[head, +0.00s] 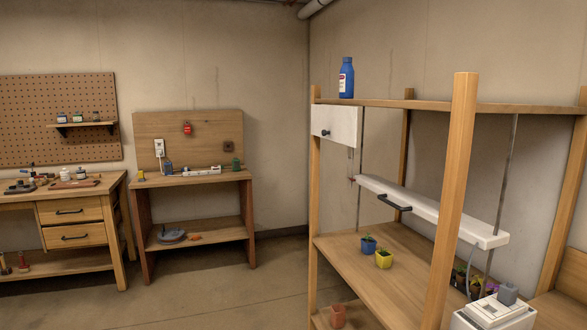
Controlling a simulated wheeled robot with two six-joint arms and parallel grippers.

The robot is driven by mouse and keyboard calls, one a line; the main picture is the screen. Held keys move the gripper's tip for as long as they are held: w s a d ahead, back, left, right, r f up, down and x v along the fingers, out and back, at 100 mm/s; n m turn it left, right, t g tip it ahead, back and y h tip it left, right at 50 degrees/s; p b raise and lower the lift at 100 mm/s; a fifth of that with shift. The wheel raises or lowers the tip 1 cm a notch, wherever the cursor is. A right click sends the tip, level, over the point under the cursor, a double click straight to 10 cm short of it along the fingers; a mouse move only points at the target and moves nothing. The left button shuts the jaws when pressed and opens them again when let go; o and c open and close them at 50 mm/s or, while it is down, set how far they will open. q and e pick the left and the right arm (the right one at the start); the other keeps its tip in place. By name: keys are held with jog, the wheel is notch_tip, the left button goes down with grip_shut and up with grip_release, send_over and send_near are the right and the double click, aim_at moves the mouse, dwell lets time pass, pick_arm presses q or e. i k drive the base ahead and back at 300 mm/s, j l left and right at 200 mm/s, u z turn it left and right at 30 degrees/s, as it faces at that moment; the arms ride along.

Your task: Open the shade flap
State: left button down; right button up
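A white panel with a small dark knob, which looks like the shade flap (343,126), hangs upright just under the top board of the wooden shelf rack (464,170), at its left end. What lies behind it is hidden. Neither of my grippers is in the head view.
A white bar (455,222) with a black handle hangs inside the rack. A blue bottle (346,78) stands on top. A white box (494,314) is at lower right. The floor (245,290) left of the rack is clear.

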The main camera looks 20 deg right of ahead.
aim_at(333, 123)
jog(key=i+j, duration=0.1)
jog(key=i, duration=3.3)
jog(key=i+z, duration=0.15)
jog(key=z, duration=0.35)
jog(key=i+z, duration=0.15)
jog(key=z, duration=0.35)
jog(key=i+j+z, duration=0.1)
jog(key=z, duration=0.4)
jog(key=i+j, duration=0.05)
